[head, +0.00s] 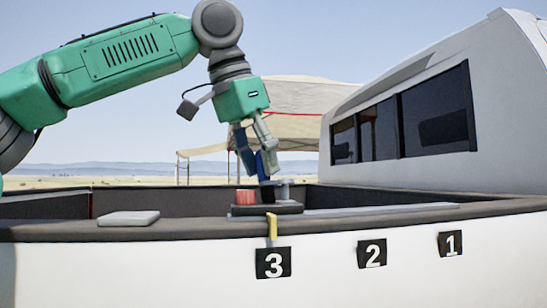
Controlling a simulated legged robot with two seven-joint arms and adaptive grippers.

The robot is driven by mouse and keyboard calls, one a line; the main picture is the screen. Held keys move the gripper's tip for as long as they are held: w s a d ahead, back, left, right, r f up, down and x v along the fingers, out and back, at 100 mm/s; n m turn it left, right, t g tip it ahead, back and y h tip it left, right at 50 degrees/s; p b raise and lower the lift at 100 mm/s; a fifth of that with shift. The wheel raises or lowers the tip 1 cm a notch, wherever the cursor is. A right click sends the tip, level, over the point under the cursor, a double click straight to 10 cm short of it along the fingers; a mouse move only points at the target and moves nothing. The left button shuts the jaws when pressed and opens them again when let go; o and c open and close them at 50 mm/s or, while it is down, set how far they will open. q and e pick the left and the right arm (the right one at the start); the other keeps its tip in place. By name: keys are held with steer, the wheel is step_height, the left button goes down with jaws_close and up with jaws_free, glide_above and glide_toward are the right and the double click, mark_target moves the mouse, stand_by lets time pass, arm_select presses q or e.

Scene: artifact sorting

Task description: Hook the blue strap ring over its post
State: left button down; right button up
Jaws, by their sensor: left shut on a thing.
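My left gripper (265,174) points straight down at the middle of the picture, above a dark base on the truck bed's near wall. It is shut on the blue strap (242,148), which shows as a blue piece beside and between its fingers. The ring's opening is too small to make out. A short grey post (283,189) stands on the dark base (262,209), just right of the fingertips. I cannot tell whether the ring touches it. My right gripper is out of the picture.
A red block (246,197) stands on the base, left of the fingertips. A yellow strap (272,227) hangs over the wall above the tag 3 (273,263). Tags 2 (372,254) and 1 (450,244) are further right. A grey pad (129,218) lies left.

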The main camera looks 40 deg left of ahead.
arm_select(q)
steer(key=shift+w+a+f, duration=0.15)
steer(key=shift+a+f, duration=0.1)
steer(key=shift+a, duration=0.3)
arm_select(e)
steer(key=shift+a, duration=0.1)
arm_select(q)
steer(key=shift+a, duration=0.1)
steer(key=shift+w+a+f, duration=0.25)
steer(key=shift+w+f, duration=0.1)
steer(key=shift+f+b, duration=0.15)
steer(key=shift+b, duration=0.15)
steer(key=shift+s+d+f+b, duration=0.25)
steer(key=shift+d+b, duration=0.05)
steer(key=shift+d, duration=0.05)
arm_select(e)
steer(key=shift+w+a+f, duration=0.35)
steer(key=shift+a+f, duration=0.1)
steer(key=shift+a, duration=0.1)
arm_select(q)
steer(key=shift+f, duration=0.4)
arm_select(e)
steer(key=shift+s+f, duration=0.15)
